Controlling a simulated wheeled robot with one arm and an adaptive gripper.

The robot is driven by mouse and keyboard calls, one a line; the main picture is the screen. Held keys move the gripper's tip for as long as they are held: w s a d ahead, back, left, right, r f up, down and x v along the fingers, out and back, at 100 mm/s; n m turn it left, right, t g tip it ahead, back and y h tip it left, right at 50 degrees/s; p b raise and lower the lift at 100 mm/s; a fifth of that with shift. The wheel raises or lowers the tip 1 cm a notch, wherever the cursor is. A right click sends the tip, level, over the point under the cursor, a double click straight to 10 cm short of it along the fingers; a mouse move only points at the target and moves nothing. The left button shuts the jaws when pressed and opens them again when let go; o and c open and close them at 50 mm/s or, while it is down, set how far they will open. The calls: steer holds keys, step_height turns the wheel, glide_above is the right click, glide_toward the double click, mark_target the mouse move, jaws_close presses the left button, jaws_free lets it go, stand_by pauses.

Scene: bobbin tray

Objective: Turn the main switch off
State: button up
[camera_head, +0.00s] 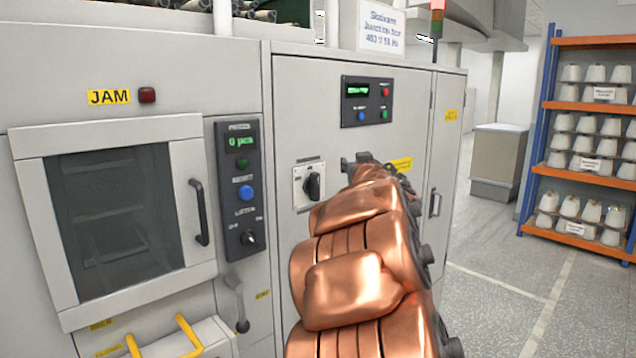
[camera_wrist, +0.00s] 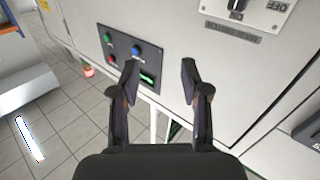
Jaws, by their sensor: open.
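The main switch (camera_head: 314,186) is a black rotary knob on a pale plate (camera_head: 301,190) on the grey cabinet front. In the head view its handle looks roughly upright. In the wrist view, which is upside down, the plate (camera_wrist: 262,13) with ON and OFF lettering is at the top right, and the knob (camera_wrist: 237,4) is partly cut off by the top edge. My gripper (camera_head: 358,163) is just right of the switch in the head view, mostly hidden behind my copper-coloured arm. In the wrist view my gripper (camera_wrist: 160,76) is open and empty, apart from the knob.
A dark button panel (camera_head: 367,101) is above the switch; it also shows in the wrist view (camera_wrist: 122,50). Left are another control panel (camera_head: 241,190), a windowed door (camera_head: 115,215) and yellow handles (camera_head: 188,335). A cone shelf (camera_head: 590,140) stands right, beyond open floor.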

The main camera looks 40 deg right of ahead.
steer(key=w+n+t+y, duration=0.2)
steer(key=w+y, duration=0.1)
steer(key=n+y, duration=0.4)
steer(key=y, duration=0.5)
glide_toward(318, 180)
steer(key=w, duration=0.3)
steer(key=shift+w+a+p, duration=0.1)
steer(key=shift+w+a, duration=0.2)
steer(key=shift+w, duration=0.9)
steer(key=shift+w+a+p, duration=0.1)
steer(key=shift+w+a, duration=0.15)
steer(key=shift+w, duration=0.95)
steer(key=shift+w+a+p, duration=0.1)
steer(key=shift+w+a, duration=0.2)
steer(key=shift+w, duration=0.9)
